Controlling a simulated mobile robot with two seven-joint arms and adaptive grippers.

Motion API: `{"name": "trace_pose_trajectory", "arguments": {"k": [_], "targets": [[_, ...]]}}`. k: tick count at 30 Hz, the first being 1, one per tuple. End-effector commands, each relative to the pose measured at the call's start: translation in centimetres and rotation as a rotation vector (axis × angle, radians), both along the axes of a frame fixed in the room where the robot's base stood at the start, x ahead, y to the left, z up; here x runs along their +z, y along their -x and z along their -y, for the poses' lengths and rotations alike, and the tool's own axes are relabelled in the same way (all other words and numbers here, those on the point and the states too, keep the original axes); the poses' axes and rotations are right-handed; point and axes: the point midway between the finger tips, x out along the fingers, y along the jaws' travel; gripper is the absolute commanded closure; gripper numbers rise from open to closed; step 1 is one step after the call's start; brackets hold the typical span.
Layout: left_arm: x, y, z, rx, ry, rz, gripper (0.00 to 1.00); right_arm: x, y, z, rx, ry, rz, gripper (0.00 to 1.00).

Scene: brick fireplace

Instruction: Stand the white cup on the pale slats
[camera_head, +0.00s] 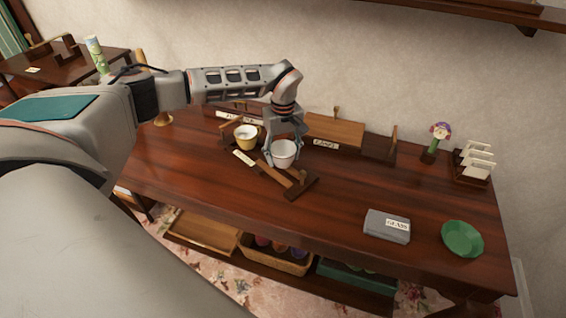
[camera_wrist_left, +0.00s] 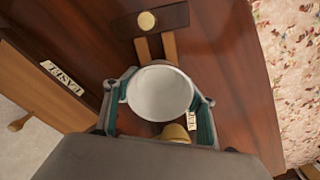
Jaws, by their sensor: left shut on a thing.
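The white cup (camera_head: 284,153) is upright between the fingers of my left gripper (camera_head: 283,158), which is shut on it. In the left wrist view I look down into the white cup (camera_wrist_left: 160,92) between the two green-padded fingers. The pale slats (camera_head: 279,173) run under and beside the cup to a dark end bar (camera_head: 304,188). In the wrist view the slats (camera_wrist_left: 170,46) show just beyond the cup's rim, and the cup hides the rest. I cannot tell whether the cup touches them. My right gripper is not in view.
A yellow cup (camera_head: 246,143) stands close left of my left gripper. A small label (camera_head: 243,158) lies in front of it. A grey box (camera_head: 387,226) and a green plate (camera_head: 462,239) are at the right. The tabletop (camera_head: 350,185) between is clear.

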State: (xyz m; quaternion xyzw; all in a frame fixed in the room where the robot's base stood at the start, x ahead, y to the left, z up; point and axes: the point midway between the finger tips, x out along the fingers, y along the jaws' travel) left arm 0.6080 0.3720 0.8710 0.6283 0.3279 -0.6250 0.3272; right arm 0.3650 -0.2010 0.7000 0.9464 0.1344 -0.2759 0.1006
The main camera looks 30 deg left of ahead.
Motion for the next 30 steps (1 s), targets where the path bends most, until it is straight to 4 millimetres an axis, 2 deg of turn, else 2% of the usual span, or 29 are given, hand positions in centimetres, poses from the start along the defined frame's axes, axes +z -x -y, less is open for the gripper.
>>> {"name": "trace_pose_trajectory", "arguments": {"k": [6,18,19,21,30], "targets": [[-3.1,0.0,0.0,0.000,0.000,-0.001,0.71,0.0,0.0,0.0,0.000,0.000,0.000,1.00],[-3.6,0.0,0.0,0.000,-0.001,0.001,0.71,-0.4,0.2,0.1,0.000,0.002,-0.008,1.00],[-3.7,0.0,0.0,0.000,0.000,0.000,0.44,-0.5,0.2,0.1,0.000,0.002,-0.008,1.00],[-3.6,0.0,0.0,0.000,0.000,0.000,0.28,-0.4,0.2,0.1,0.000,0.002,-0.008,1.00],[-3.6,0.0,0.0,0.000,0.000,0.000,0.28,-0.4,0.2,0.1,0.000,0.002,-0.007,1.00]]}}
